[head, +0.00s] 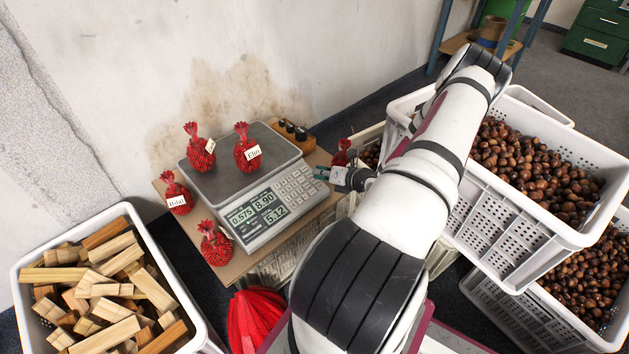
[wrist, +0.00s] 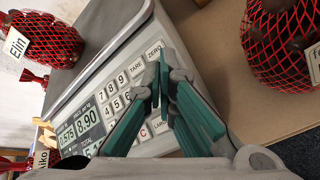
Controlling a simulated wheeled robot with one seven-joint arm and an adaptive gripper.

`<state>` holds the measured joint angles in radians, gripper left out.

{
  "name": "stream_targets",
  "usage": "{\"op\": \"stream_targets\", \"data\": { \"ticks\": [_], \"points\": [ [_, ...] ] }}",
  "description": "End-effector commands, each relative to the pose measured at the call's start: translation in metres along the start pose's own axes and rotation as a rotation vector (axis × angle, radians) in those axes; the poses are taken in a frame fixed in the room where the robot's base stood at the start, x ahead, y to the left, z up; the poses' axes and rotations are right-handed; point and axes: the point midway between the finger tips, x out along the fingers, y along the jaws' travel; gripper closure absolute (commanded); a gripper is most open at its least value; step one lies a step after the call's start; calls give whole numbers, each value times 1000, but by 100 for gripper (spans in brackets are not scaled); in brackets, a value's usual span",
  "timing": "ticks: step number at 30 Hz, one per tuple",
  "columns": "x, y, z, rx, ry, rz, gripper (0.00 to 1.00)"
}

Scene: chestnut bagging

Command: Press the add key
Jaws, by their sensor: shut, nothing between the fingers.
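The scale (head: 277,217) stands on a wooden board, its display (head: 257,212) reading 0.575, 8.90 and 5.12. Its keypad (head: 296,187) is right of the display. In the wrist view the number keys (wrist: 116,92), the TARE key (wrist: 136,67) and the ZERO key (wrist: 154,51) are readable. I cannot pick out the add key; my fingers cover part of the keypad. My gripper (head: 323,173) is shut and empty at the keypad's right side. In the wrist view my gripper (wrist: 164,72) is over the keys; I cannot tell whether it touches them.
Two red net bags, one tagged Elin (head: 246,152), sit on the pan (head: 222,176). A bag tagged Bilal (head: 176,195) and another bag (head: 215,243) are on the board. A red bag (head: 342,152) stands close behind my gripper. Chestnut crates (head: 510,225) are right, a wood-block crate (head: 190,300) left.

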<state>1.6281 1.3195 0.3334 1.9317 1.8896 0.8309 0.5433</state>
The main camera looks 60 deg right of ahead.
Motion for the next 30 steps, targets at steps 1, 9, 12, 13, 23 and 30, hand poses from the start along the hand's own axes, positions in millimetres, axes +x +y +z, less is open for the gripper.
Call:
{"op": "stream_targets", "data": {
  "ticks": [1, 9, 12, 13, 23, 30],
  "points": [
    [0, 0, 0, 0, 0, 0, 100],
    [0, 0, 0, 0, 0, 0, 100],
    [0, 0, 0, 0, 0, 0, 100],
    [0, 0, 0, 0, 0, 0, 100],
    [1, -1, -1, 0, 0, 0, 100],
    [6, -5, -4, 0, 0, -1, 100]
  ]
}}
